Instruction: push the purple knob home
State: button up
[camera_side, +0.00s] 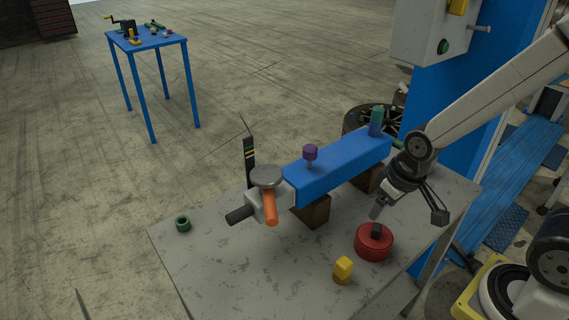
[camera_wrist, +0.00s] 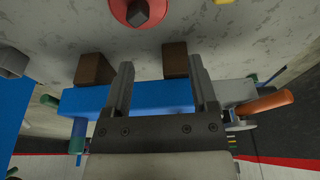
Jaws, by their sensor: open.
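The purple knob (camera_side: 310,150) stands up on a thin pale stem from the top of the blue beam (camera_side: 335,170), with a gap between knob and beam. I cannot make the knob out in the wrist view. My gripper (camera_side: 377,210) is in front of the beam, to the right of the knob and lower in the side view, above the table near the red round part. In the wrist view my gripper (camera_wrist: 160,68) has its two fingers apart with nothing held. The blue beam (camera_wrist: 150,100) crosses behind them.
Wooden blocks (camera_side: 316,210) support the beam on the grey table (camera_side: 215,260). A red round part (camera_side: 373,249) and a yellow piece (camera_side: 342,271) stand in front. An orange handle (camera_side: 270,206) is at the beam's left end. A green-topped cylinder (camera_side: 377,119) rises at its right end.

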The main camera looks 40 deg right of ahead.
jog(key=shift+w+r, duration=0.1)
jog(key=c, duration=0.7)
jog(key=shift+w+r, duration=0.15)
jog(key=shift+w, duration=0.15)
grip_shut()
jog(key=w+a+r+n+g, duration=0.2)
jog(key=w+r+n, duration=1.6)
jog(key=w+r, duration=0.2)
jog(key=shift+g, duration=0.3)
